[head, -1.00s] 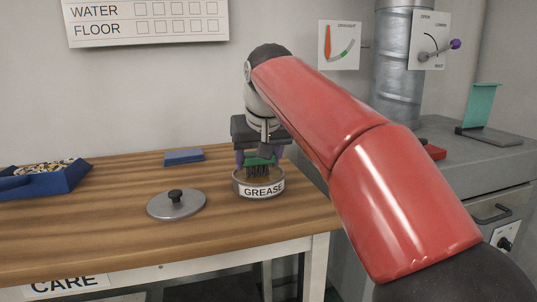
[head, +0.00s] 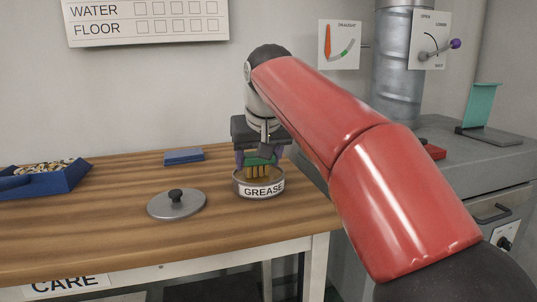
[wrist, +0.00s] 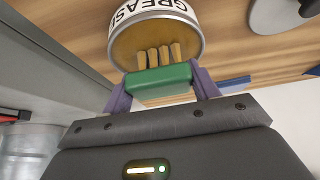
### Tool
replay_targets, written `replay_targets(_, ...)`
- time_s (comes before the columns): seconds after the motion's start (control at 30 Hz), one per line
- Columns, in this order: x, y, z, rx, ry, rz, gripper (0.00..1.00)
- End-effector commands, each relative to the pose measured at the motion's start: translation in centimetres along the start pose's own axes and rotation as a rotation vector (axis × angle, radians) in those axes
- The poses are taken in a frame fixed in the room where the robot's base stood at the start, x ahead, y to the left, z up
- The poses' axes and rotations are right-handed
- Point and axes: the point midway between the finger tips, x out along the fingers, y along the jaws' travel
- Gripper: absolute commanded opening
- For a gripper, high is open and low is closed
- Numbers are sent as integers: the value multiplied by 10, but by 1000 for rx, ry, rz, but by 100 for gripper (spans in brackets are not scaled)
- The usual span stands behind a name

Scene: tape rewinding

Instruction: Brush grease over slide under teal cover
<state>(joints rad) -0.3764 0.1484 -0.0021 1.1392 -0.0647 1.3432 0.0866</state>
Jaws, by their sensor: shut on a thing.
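My gripper (head: 257,157) is shut on the green block of a brush (wrist: 158,79), with a purple finger on each side. The brush's several bristle tufts are yellow-brown and point down into the open grease tin (head: 258,189). The tin, labelled GREASE, also shows in the wrist view (wrist: 157,13), with brownish grease inside. The teal cover (head: 481,103) stands raised on a grey plate (head: 490,136) on the right-hand cabinet. I cannot make out a slide under it.
A grey lid (head: 177,205) with a black knob lies left of the tin. A blue block (head: 183,157) lies behind, and a blue tray (head: 45,181) of small pieces is at far left. A red object (head: 433,152) and a metal pipe (head: 398,70) are near the cabinet.

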Motion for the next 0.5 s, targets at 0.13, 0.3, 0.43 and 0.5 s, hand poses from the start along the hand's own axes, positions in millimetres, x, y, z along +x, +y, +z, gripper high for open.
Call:
replay_targets(0.13, -16, 0, -9, 0, 2, 0, 42)
replay_targets(0.3, -25, 0, -15, 1, 3, 0, 42)
replay_targets(0.43, -34, 0, -20, 1, 3, 0, 42)
replay_targets(0.5, -39, 0, -23, 0, 3, 0, 42)
